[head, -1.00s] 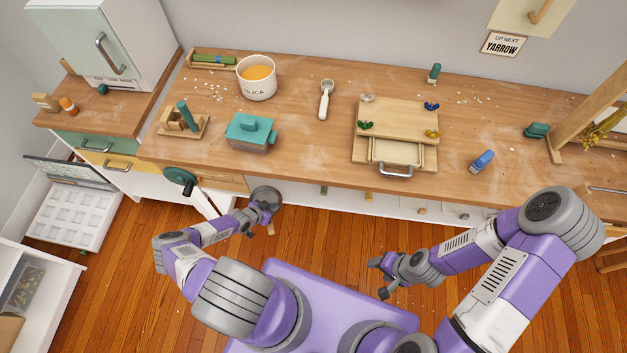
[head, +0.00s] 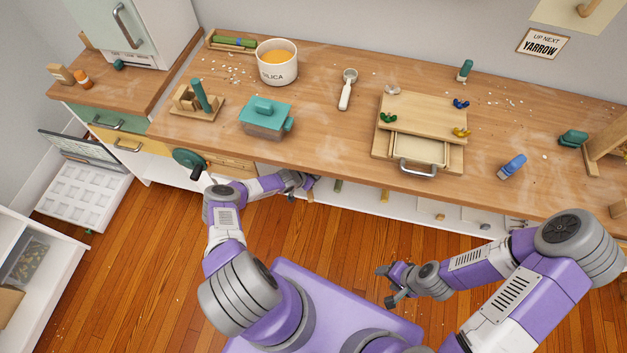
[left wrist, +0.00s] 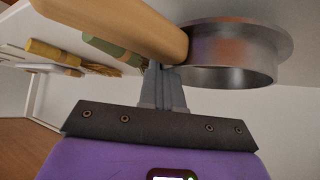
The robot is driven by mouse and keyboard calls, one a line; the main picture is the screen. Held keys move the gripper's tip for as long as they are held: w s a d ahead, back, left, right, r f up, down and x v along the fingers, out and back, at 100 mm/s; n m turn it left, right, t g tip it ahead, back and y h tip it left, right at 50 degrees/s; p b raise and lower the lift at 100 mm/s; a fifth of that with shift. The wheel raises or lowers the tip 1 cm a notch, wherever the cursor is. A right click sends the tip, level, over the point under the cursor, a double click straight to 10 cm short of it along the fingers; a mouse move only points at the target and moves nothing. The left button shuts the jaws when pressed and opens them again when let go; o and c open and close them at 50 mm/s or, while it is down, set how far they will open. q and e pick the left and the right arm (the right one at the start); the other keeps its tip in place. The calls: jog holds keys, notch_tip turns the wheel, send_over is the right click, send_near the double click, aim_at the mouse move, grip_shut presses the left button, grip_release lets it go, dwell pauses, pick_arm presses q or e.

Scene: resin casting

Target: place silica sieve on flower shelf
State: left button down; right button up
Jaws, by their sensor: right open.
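The silica sieve shows in the left wrist view as a round grey metal ring (left wrist: 235,50) with a thick wooden handle (left wrist: 120,25). My left gripper (left wrist: 163,85) has its grey fingers close together at the handle beside the ring and appears shut on it. In the head view my left gripper (head: 306,183) is at the counter's front edge, and the sieve is mostly hidden there. A white shelf (head: 395,206) runs under the counter; I cannot tell whether it is the flower shelf. My right gripper (head: 386,284) is open and empty over the floor.
The wooden counter (head: 330,140) overhangs the shelf. It holds a silica pot (head: 277,66), a scoop (head: 347,90), a teal-lidded box (head: 265,118) and a wooden press (head: 425,115). Several tools, one with a yellow handle (left wrist: 52,52), lie past the sieve. Floor in front is clear.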

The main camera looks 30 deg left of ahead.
pick_arm(q)
jog(key=shift+f+b, duration=0.3)
jog(key=shift+f, duration=0.65)
pick_arm(e)
jog(key=shift+f, duration=0.75)
pick_arm(q)
jog(key=shift+f, duration=0.2)
jog(key=c, duration=1.3)
grip_release()
jog(key=shift+r, duration=0.1)
jog(key=shift+c, duration=0.2)
jog(key=shift+s+a+r, duration=0.1)
jog(key=shift+s+r, duration=0.05)
jog(key=shift+r, duration=0.15)
jog(key=p+v, duration=0.7)
jog(key=v, duration=0.4)
jog(key=shift+s+r, duration=0.2)
pick_arm(e)
notch_tip(320, 180, up, 8)
jog(key=shift+f, duration=0.2)
